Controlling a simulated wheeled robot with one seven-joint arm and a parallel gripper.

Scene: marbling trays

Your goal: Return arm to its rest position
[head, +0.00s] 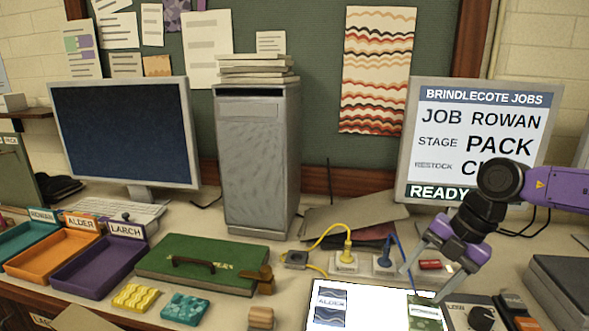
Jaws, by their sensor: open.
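My gripper (424,279), at the end of the purple and black arm, hangs at the right of the head view. Its two fingers are apart and point down, with nothing visible between them. It is over the back right part of a bright white lit panel (375,310). Two printed pieces lie on the panel: one marked ALDER (331,303) at left and a green one (424,311) at right, near the fingertips. I cannot tell how high the fingertips are above the panel.
A monitor (478,120) reading JOB ROWAN, STAGE PACK stands behind the arm. Yellow and blue cables (340,235) run behind the panel. A dark control box (470,315) is at right. A green case (205,262), coloured trays (100,262) and a grey tower (258,160) are left.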

